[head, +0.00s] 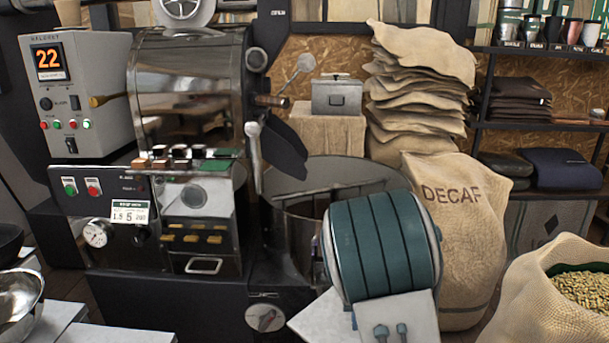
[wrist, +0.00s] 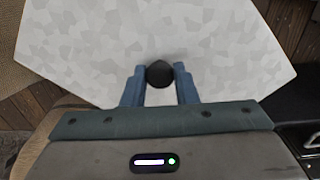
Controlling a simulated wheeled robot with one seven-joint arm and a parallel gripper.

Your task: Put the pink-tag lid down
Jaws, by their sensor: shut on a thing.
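My gripper (wrist: 159,69) has its two blue fingers shut on a round black knob in the wrist view. The knob stands on a wide, pale grey, mottled plate with angled edges, which I take as the lid (wrist: 85,45). No pink tag shows on the part I see. The lid's near side is hidden by my gripper. In the head view my teal arm covers most of that area at the lower middle, and I cannot tell there what lies under the lid.
A roaster (head: 190,90) with a round bin fills the left and middle. A grey lidded box (head: 337,97) stands on a cloth-covered block behind. A DECAF sack (head: 465,235) and an open bean sack (head: 530,300) are at right. Wooden floor shows beyond the lid in the wrist view.

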